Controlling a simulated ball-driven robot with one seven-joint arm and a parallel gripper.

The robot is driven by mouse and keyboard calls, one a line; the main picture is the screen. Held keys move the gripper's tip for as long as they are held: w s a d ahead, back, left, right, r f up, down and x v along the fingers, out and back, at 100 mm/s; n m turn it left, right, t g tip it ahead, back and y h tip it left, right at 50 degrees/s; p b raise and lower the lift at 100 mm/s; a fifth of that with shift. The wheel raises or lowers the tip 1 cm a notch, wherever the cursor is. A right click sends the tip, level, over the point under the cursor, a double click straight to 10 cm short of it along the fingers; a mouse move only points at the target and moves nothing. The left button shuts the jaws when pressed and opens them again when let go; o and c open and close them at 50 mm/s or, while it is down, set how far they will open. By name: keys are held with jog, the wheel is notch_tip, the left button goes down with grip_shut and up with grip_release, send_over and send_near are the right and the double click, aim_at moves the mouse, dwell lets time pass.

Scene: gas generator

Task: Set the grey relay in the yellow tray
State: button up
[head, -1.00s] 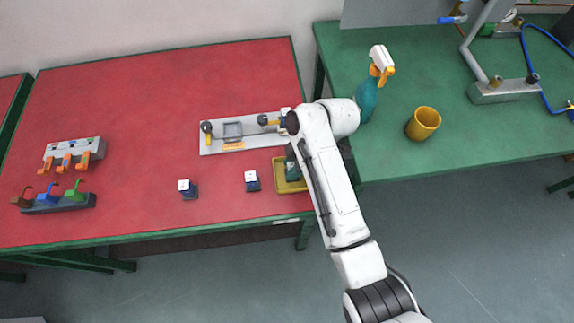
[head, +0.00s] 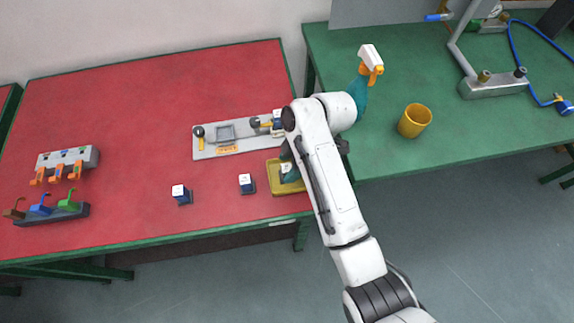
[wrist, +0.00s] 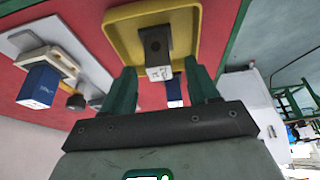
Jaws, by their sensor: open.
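The grey relay (wrist: 155,44), dark grey with a white labelled end, is in the yellow tray (wrist: 113,25) in the wrist view. In the head view the relay's white end (head: 286,169) shows inside the tray (head: 282,190), partly covered by my arm. My gripper (wrist: 160,68) is open, its two green fingers spread wide on either side of the relay's labelled end in the picture. Nothing is held between them. In the head view my gripper is mostly hidden by the arm.
Two blue relays with white tops, one left (head: 181,194) and one nearer the tray (head: 246,183), stand on the red table. A grey panel (head: 207,152) lies behind the tray; a blue relay (wrist: 40,87) is on it. A yellow cup (head: 414,120) and spray bottle (head: 361,90) stand on the green table.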

jog(key=p+v, duration=0.1)
jog(key=v, duration=0.9)
jog(key=shift+d, duration=0.15)
jog(key=s+d+f+m+t+h, duration=0.1)
jog(key=s+d+f+m, duration=0.4)
jog(key=s+d+m, duration=0.4)
jog(key=s+d+f+m+t+h, duration=0.1)
jog(key=s+d+f+m, duration=0.4)
jog(key=s+d, duration=0.45)
jog(key=s+d+r+m+h, duration=0.1)
jog(key=s+d+m+h, duration=0.1)
jog(key=s+d+m, duration=0.5)
jog(key=shift+s+d+r+m+h, duration=0.3)
jog(key=shift+s+d+r+m, duration=0.15)
jog(key=shift+s, duration=0.6)
jog(key=shift+a, duration=0.1)
